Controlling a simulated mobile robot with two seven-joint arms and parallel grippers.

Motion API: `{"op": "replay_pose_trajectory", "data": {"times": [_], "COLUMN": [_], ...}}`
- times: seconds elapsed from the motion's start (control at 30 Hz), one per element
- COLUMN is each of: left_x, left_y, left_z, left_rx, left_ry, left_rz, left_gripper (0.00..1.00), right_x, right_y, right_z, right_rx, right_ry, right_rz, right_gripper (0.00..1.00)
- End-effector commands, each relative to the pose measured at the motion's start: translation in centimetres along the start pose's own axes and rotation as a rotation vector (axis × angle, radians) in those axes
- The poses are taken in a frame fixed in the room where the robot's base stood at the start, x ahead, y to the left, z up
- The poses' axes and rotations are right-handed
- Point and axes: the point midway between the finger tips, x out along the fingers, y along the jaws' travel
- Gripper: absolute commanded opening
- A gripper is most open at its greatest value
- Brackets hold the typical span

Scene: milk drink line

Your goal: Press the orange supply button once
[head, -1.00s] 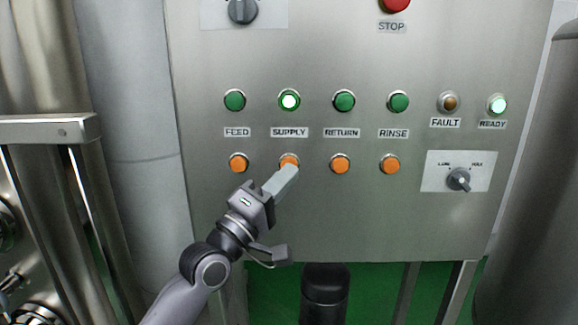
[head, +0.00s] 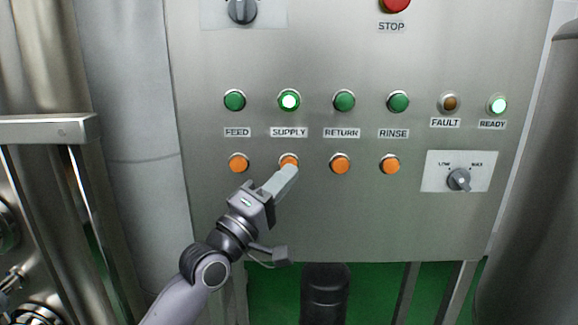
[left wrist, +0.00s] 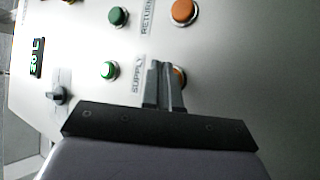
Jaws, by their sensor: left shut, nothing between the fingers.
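The orange supply button (head: 288,159) is under the SUPPLY label (head: 289,132) on the steel panel. My left gripper (head: 291,169) is shut and empty, with its fingertips at the lower part of this button and covering some of it. In the left wrist view the shut fingers (left wrist: 164,82) lie over the button (left wrist: 180,77), and only its edge shows beside them. I cannot tell whether the tips touch the button or whether it is pressed in. The green supply lamp (head: 289,101) above the label is lit. My right gripper is not in view.
Orange feed (head: 238,163), return (head: 340,164) and rinse (head: 390,164) buttons flank it in the same row. The red stop button (head: 396,4) is higher up. A rotary knob (head: 459,180) is at the right. The ready lamp (head: 497,105) is lit.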

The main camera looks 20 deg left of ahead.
Motion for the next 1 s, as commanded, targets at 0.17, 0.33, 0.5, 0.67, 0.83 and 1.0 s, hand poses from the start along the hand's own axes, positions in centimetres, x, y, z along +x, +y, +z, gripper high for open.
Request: {"op": "replay_pose_trajectory", "data": {"times": [0.17,0.33,0.5,0.67,0.83,1.0], "left_x": [0.0,0.19,0.56,0.6,0.6,0.69], "left_y": [0.0,-0.14,-0.42,-0.43,-0.44,-0.51], "left_z": [0.0,-0.14,-0.42,-0.44,-0.45,-0.51], "left_rx": [0.0,0.001,0.001,0.0,0.0,0.0], "left_ry": [0.0,0.0,0.0,0.0,0.0,0.0], "left_rz": [0.0,0.0,0.001,0.0,0.0,0.0], "left_gripper": [0.0,0.0,0.0,0.0,0.0,0.0], "right_x": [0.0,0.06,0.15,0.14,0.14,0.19], "right_y": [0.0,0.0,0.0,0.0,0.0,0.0], "right_z": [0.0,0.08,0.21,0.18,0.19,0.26], "right_rx": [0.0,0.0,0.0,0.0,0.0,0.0], "right_ry": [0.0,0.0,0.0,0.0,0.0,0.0], "right_rz": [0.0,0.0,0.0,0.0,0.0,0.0], "right_gripper": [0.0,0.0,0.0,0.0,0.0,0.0]}}
